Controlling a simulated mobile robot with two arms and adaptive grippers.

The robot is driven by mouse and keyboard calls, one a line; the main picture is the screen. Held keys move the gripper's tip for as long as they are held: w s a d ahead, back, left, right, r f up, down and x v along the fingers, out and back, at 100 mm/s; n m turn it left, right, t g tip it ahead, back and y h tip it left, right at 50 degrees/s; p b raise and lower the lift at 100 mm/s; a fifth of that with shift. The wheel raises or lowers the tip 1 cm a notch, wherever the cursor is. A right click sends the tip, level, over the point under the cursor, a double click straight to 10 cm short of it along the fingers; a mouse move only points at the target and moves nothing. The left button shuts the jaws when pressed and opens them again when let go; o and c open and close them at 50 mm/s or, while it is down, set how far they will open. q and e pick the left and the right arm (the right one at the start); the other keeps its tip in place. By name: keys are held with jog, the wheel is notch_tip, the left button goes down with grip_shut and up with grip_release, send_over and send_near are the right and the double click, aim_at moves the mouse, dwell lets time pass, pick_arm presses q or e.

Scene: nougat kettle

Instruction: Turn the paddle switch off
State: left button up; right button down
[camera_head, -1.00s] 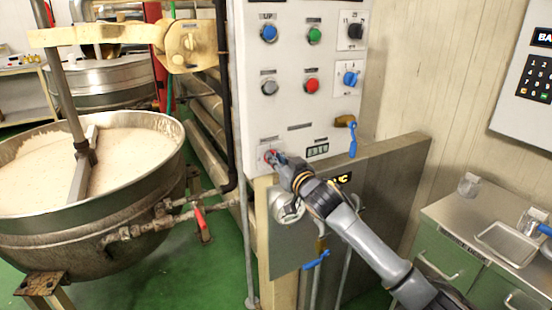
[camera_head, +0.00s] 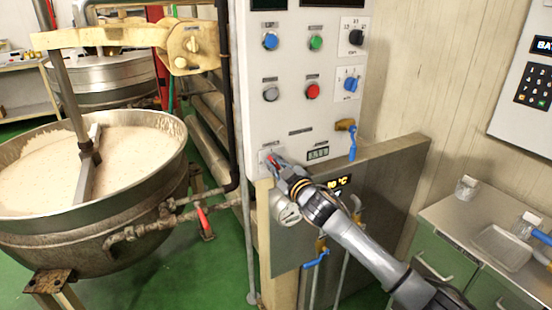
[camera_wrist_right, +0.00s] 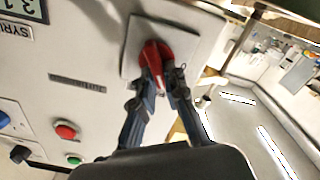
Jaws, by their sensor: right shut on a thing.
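The paddle switch is a red handle on a pale square plate (camera_wrist_right: 192,38) at the lower left of the white control panel (camera_head: 298,110). In the right wrist view the red handle (camera_wrist_right: 154,56) sits between my right gripper's fingertips (camera_wrist_right: 157,82), which are shut on it. In the head view my right gripper (camera_head: 277,161) reaches up to the panel from the lower right and hides most of the switch. A little red shows at its tips. My left gripper is not in view.
Blue, green, grey and red buttons (camera_head: 312,91) and two rotary knobs sit higher on the panel. A blue-handled valve (camera_head: 351,147) sticks out right of the gripper. A large kettle (camera_head: 92,235) stands at left, a steel counter (camera_head: 455,207) at right.

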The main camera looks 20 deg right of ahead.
jog(key=n, duration=0.2)
jog(key=n+p, duration=0.2)
jog(key=n, duration=0.1)
jog(key=shift+a+f+n, duration=0.25)
jog(key=shift+n, duration=0.05)
jog(key=n, duration=0.3)
jog(key=n+p, duration=0.1)
jog(key=n, duration=0.1)
jog(key=shift+a+f+n, duration=0.1)
jog(key=shift+f+n, duration=0.2)
jog(key=shift+f, duration=0.05)
jog(key=c, duration=1.4)
grip_release()
jog(key=s, duration=0.8)
jog(key=s+d, duration=0.1)
jog(key=s, duration=0.3)
